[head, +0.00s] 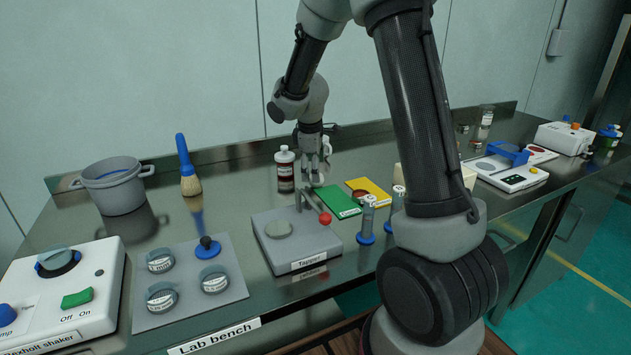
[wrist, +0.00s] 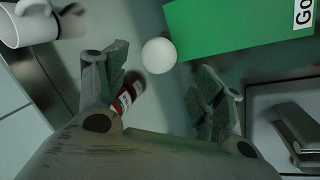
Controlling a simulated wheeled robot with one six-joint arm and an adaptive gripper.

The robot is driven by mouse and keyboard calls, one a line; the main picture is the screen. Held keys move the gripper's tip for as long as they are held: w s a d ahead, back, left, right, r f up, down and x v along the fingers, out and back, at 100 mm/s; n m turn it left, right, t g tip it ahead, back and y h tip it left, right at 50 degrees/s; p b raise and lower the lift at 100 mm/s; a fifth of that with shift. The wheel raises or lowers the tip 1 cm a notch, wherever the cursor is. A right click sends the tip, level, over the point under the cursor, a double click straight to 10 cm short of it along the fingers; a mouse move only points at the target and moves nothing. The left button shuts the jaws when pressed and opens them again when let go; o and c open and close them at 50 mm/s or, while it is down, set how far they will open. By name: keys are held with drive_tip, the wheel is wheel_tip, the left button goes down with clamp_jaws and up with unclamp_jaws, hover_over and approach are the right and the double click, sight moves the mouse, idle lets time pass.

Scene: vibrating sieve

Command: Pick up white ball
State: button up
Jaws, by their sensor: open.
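The white ball (wrist: 158,55) rests on the metal bench in the wrist view, beside the edge of the green card. My gripper (wrist: 163,80) is open, with one finger on each side and the ball just beyond the gap between the fingertips. Nothing is held. In the head view my gripper (head: 313,170) points down over the bench, between the brown bottle and the green card. The ball is hard to tell apart from the fingers there.
A brown bottle (head: 285,170) stands close left of my gripper. A white mug (wrist: 28,24) is near the ball. The green card (head: 338,202) and yellow card (head: 369,190) lie to the right. The tapper (head: 297,243) with its red knob is in front.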

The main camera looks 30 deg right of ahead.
drive_tip(key=x, duration=0.4)
drive_tip(key=shift+d+f, duration=0.3)
drive_tip(key=shift+d, duration=0.05)
drive_tip(key=shift+c, duration=0.3)
drive_tip(key=c, duration=1.1)
